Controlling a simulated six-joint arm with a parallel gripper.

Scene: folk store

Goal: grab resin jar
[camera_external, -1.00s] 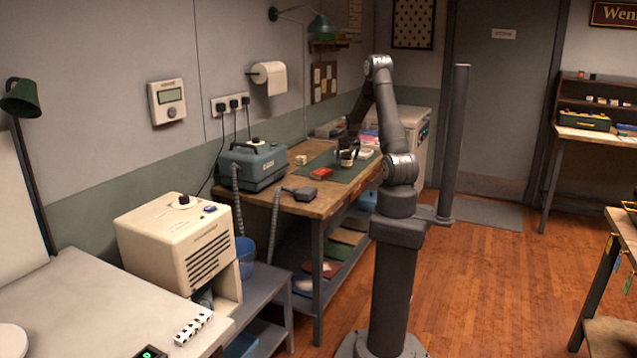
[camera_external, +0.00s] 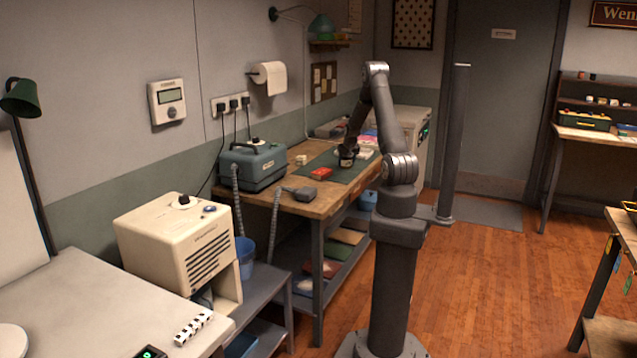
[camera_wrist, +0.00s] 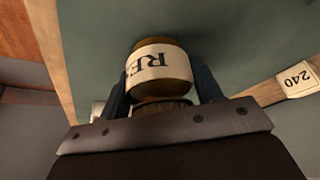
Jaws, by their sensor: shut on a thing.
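The resin jar (camera_wrist: 160,66) is a small amber-brown jar with a cream label, its lettering partly visible and upside down in the wrist view. My gripper (camera_wrist: 160,90) is shut on it, with a dark finger on each side of the jar. In the external view my gripper (camera_external: 347,155) is over the green mat (camera_external: 322,160) on the wooden workbench, and the jar (camera_external: 346,163) shows small and partly hidden below it. I cannot tell whether the jar touches the mat.
A blue-grey machine (camera_external: 253,165) with hoses stands at the bench's left end, beside a dark hand tool (camera_external: 299,193). A label marked 240 (camera_wrist: 298,80) lies right in the wrist view.

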